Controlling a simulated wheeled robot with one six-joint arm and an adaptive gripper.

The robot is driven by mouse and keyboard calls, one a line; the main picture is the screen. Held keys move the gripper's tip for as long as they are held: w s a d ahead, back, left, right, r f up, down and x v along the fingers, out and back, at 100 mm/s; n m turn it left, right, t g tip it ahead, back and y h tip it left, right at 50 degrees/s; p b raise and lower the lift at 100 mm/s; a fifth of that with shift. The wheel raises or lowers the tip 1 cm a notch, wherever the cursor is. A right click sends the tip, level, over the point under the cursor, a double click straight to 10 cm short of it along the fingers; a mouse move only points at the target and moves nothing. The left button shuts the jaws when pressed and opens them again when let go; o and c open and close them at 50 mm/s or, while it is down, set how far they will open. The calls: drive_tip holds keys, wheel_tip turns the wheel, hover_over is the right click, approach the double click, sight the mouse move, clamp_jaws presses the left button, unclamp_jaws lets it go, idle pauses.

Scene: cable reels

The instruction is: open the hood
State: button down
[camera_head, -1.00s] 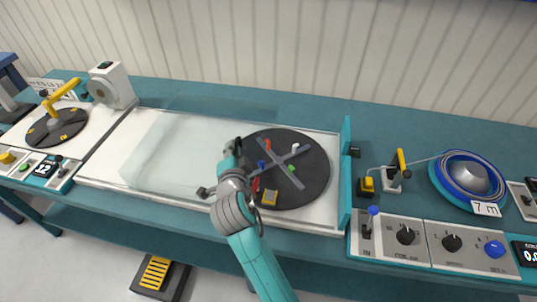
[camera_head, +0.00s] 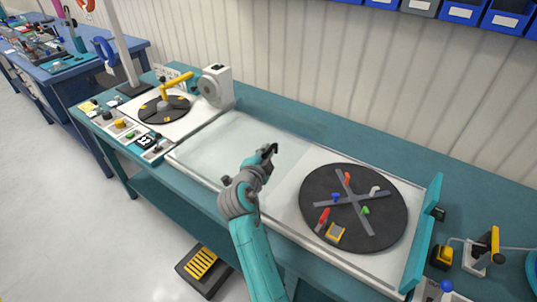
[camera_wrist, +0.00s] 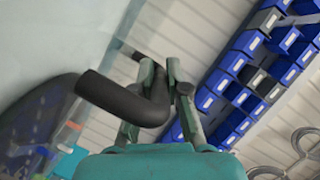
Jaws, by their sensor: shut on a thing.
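The hood (camera_head: 232,140) is a clear, pale panel over the left part of the long white bed in the head view. To its right, the dark round plate (camera_head: 393,226) with a grey cross and small coloured pieces lies uncovered. My gripper (camera_head: 268,152) is at the hood's right part, left of the plate. In the wrist view my gripper (camera_wrist: 160,72) is shut on a thick dark handle bar (camera_wrist: 112,98), which runs between the fingers. The clear hood panel (camera_wrist: 50,35) fills the left of that view. How the bar joins the hood is hard to see.
A teal upright plate (camera_head: 423,235) closes the bed's right end. A white unit (camera_head: 216,88) and a yellow-armed turntable (camera_head: 165,108) stand at the left. Blue bins (camera_head: 437,12) hang on the wall. A black pedal with yellow bars (camera_head: 202,263) is on the floor.

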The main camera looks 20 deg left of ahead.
drive_tip(key=c, duration=1.2)
unclamp_jaws()
drive_tip(key=shift+s, duration=0.1)
drive_tip(key=v, duration=1.1)
drive_tip(key=shift+s+d+r, duration=0.1)
drive_tip(key=shift+s, duration=0.25)
